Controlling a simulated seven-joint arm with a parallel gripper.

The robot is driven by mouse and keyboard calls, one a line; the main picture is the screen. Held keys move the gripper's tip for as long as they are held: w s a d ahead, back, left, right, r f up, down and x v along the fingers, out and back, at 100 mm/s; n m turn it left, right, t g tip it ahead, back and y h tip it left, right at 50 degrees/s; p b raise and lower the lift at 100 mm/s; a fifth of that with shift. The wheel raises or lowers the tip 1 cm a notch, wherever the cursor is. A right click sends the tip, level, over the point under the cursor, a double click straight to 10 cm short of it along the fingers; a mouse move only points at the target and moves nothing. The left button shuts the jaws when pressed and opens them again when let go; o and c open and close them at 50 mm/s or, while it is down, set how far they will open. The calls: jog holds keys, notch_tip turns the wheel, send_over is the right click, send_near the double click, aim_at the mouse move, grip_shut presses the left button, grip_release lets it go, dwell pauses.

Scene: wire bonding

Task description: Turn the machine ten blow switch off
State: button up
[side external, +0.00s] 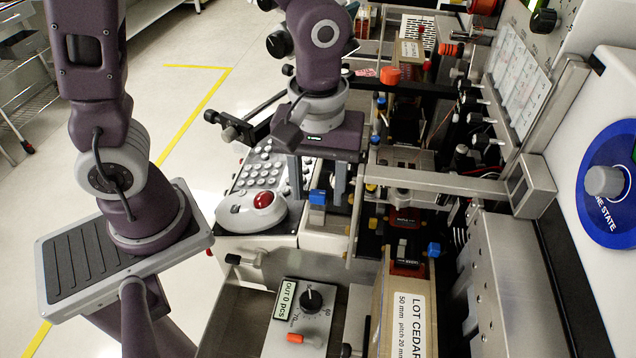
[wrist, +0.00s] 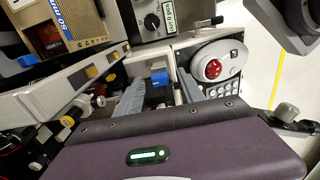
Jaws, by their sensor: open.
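My gripper (side external: 317,183) is open and empty, with its two grey fingers pointing down over the machine beside the keypad. In the side view a small blue switch-like part (side external: 317,197) shows near the gap between the fingertips. The wrist view shows the same blue part (wrist: 159,77) just beyond my open fingers (wrist: 160,93), on a dark mount. Whether the fingers touch it cannot be told, and its on or off position is not clear. No label reading blow or ten is legible, so I cannot tell for certain which control is the blow switch.
A keypad (side external: 262,170) with a red trackball (side external: 263,200) lies left of my gripper.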

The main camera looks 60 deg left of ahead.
jog(key=shift+c, duration=0.3)
grip_shut()
jog(key=m, duration=0.4)
jog(key=shift+m, duration=0.4)
jog(key=m, duration=0.4)
jog(key=shift+m, duration=0.3)
jog(key=m, duration=0.4)
jog(key=shift+m, duration=2.3)
